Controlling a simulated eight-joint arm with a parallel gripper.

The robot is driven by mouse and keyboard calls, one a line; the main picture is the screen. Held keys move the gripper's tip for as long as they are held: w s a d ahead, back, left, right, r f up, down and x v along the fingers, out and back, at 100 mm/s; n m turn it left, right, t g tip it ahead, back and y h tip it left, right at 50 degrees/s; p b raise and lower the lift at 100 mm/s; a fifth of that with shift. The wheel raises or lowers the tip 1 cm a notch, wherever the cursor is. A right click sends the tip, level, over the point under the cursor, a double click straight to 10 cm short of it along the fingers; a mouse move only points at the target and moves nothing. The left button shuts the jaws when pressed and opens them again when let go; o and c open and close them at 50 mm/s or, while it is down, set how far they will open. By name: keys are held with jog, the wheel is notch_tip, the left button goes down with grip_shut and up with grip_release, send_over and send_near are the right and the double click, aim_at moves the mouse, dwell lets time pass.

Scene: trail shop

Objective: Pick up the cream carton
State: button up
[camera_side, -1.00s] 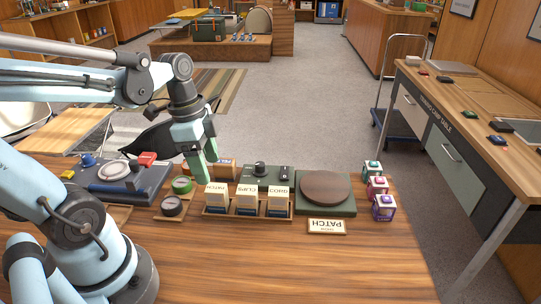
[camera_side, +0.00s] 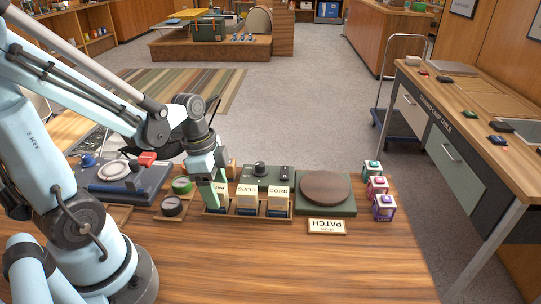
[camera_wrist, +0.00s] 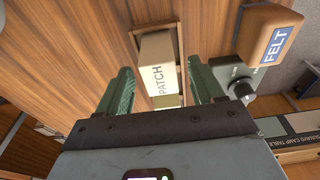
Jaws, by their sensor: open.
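A cream carton marked PATCH (camera_wrist: 157,66) stands in a wooden tray (camera_wrist: 136,40). It is the leftmost of three cream cartons in the side view, mostly hidden there behind my gripper (camera_side: 212,194). The CLIPS carton (camera_side: 246,195) and a third cream carton (camera_side: 278,197) stand to its right in the same tray. My gripper is open, with its fingers down over the PATCH carton. In the wrist view the carton shows between the two green fingers, with gaps on both sides.
A green unit with a round brown plate (camera_side: 325,188) stands right of the tray. Two round gauges (camera_side: 172,206) are at its left. A FELT block (camera_wrist: 272,42) and a black knob (camera_wrist: 243,90) are close to the right finger. Three small cubes (camera_side: 377,187) stand farther right.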

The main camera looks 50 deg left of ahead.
jog(key=shift+w+d+f, duration=0.1)
jog(key=shift+w+f, duration=0.05)
jog(key=shift+f, duration=1.05)
jog(key=c, duration=1.1)
jog(key=shift+r, duration=0.25)
